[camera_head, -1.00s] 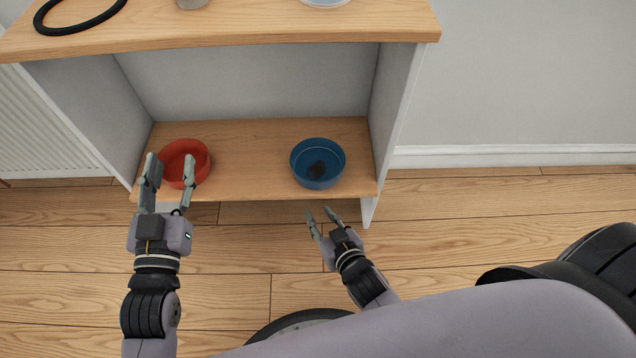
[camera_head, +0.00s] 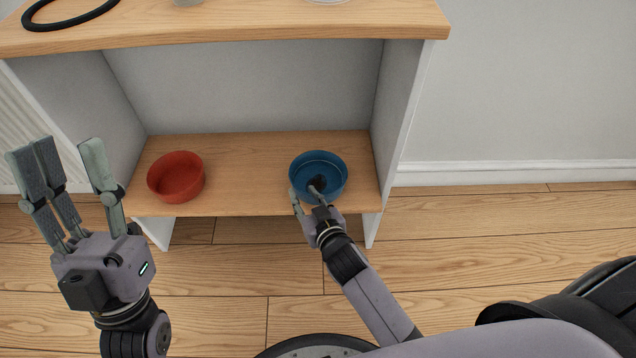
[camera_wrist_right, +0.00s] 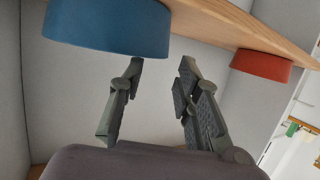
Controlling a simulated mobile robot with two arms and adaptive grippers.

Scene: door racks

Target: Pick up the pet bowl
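Two bowls stand on the lower wooden shelf: a blue bowl (camera_head: 333,188) with a dark patch inside, and a red bowl (camera_head: 176,178) to its left. Which one is the pet bowl is not marked. My right gripper (camera_head: 306,193) is open at the front of the blue bowl, one finger overlapping its front wall; I cannot tell whether it touches. The right wrist view, upside down, shows the blue bowl (camera_wrist_right: 105,28) just beyond the spread, empty fingers (camera_wrist_right: 160,85), and the red bowl (camera_wrist_right: 262,66) further off. My left gripper (camera_head: 62,155) is open and empty, left of the red bowl.
The shelf unit has a top board (camera_head: 250,22) above the bowls, carrying a black ring (camera_head: 70,22) at the left. A side wall (camera_head: 402,110) stands close right of the blue bowl. Bare shelf (camera_head: 245,172) lies between the bowls, and open floor in front.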

